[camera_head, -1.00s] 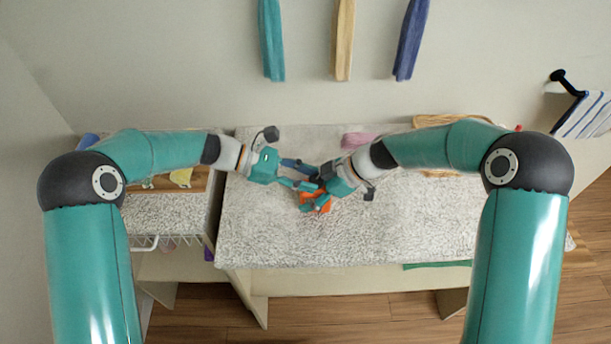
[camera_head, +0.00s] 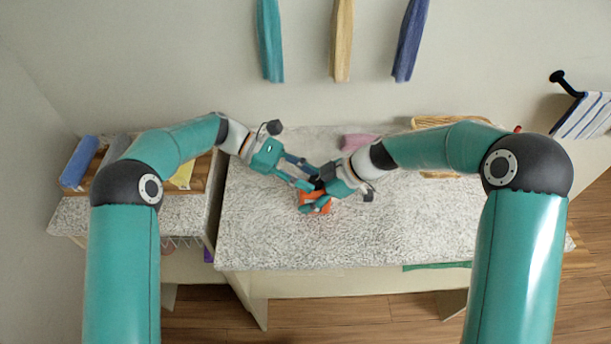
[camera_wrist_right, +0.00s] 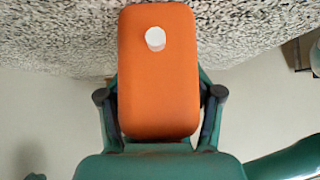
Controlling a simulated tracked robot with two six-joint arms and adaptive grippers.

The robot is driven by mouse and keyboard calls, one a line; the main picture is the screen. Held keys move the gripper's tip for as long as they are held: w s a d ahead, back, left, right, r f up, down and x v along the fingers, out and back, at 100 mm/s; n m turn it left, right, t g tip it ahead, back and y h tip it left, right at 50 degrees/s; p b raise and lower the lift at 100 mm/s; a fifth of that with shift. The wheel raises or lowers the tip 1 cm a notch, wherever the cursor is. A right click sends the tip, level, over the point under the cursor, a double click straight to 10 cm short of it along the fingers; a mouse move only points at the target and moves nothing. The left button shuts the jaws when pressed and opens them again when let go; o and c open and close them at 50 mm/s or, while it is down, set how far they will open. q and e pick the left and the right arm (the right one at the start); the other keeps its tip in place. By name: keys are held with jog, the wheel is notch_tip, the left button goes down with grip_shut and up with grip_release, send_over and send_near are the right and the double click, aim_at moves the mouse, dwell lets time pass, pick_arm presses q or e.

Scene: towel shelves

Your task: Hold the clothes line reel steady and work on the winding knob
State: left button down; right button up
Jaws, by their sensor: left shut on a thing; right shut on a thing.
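The orange clothes line reel (camera_head: 316,200) is over the speckled tabletop and mostly covered by my grippers in the head view. In the right wrist view the reel (camera_wrist_right: 158,95) is a rounded orange block with a short white round piece (camera_wrist_right: 155,38) on its face. My right gripper (camera_head: 318,194) is shut on the reel, with a finger along each side of it. My left gripper (camera_head: 312,182) comes in from the upper left and is shut at the reel's upper edge, where the winding knob is. The knob and the contact are hidden by the fingers.
The speckled table (camera_head: 270,240) has free room in front and to the right. A pink folded towel (camera_head: 358,141) and a wicker tray (camera_head: 420,123) lie at the back. A lower side shelf (camera_head: 180,210) with a blue rolled towel (camera_head: 80,163) stands left. Towels hang on the wall.

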pick_arm(q)
jog(key=c, duration=0.8)
grip_release()
jog(key=shift+o, duration=0.2)
jog(key=v, duration=1.2)
